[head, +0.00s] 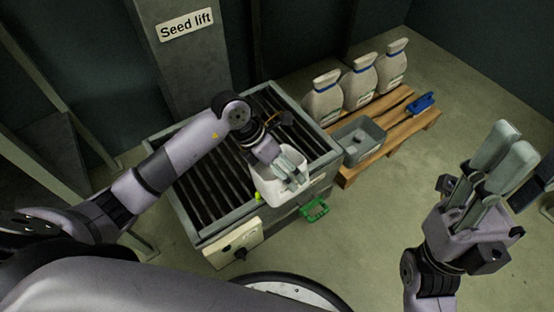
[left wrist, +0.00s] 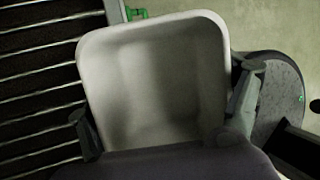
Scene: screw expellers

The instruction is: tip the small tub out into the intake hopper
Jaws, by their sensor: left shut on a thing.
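The small white tub (head: 281,197) is held by my left gripper (head: 290,170), which is shut on it. In the head view the tub is at the front right edge of the intake hopper (head: 215,222), partly over its rim. The hopper is a grey metal box with dark bars across its top. In the left wrist view the tub (left wrist: 155,85) shows its pale inside, with no contents that I can make out, and the gripper's fingers are on either side of it. My right gripper (head: 508,153) is open and empty at the right, away from the hopper.
A control box (head: 234,245) and a green handle (head: 314,210) are on the hopper's front. A wooden pallet (head: 400,139) to the right bears a grey bin (head: 360,142), white sacks (head: 361,83) and a blue tool (head: 421,103). A "Seed lift" column (head: 188,65) stands behind. Floor between hopper and right gripper is clear.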

